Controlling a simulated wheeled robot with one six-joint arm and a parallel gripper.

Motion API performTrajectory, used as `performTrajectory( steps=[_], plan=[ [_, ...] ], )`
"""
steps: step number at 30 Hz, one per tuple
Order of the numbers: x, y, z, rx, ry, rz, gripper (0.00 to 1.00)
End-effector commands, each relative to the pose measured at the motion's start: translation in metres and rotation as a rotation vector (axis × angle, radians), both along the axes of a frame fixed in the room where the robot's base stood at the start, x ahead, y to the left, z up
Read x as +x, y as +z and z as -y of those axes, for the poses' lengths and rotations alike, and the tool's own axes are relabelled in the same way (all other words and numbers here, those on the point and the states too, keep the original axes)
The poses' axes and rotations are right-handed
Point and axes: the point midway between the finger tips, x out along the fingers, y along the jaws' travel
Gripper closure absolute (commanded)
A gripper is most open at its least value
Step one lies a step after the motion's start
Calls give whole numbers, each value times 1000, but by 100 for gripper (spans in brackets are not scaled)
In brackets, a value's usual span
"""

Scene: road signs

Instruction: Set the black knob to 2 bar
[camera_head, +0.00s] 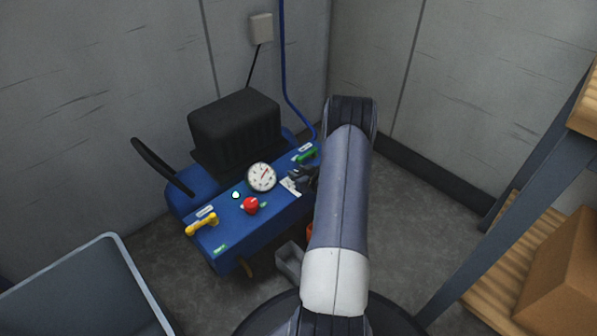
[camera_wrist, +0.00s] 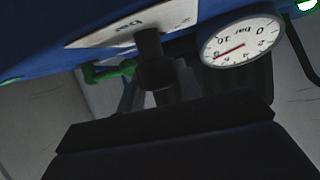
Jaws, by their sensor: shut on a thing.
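The black knob (camera_wrist: 149,43) stands out from a white label marked "bar" (camera_wrist: 112,30) on the blue compressor (camera_head: 225,232). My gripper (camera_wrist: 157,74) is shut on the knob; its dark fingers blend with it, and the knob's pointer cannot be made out. In the head view my gripper (camera_head: 300,176) is at the panel's right part, largely hidden by my arm. The round white gauge (camera_head: 262,177) is left of it. The gauge also shows upside down in the wrist view (camera_wrist: 242,42), its red needle pointing near the 8.
A red knob (camera_head: 250,205), a yellow lever (camera_head: 201,224) and a green handle (camera_head: 308,155) are on the panel. A grey bin (camera_head: 82,290) stands at the lower left. Shelving with a cardboard box (camera_head: 562,275) is at the right.

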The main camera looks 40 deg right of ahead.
Motion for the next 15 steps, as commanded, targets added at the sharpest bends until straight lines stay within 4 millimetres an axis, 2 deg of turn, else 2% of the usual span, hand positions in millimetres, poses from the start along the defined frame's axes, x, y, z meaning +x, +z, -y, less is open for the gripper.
performTrajectory(
  steps=[15],
  plan=[
    [0, 1, 2, -4, 425, 3, 89]
  ],
)
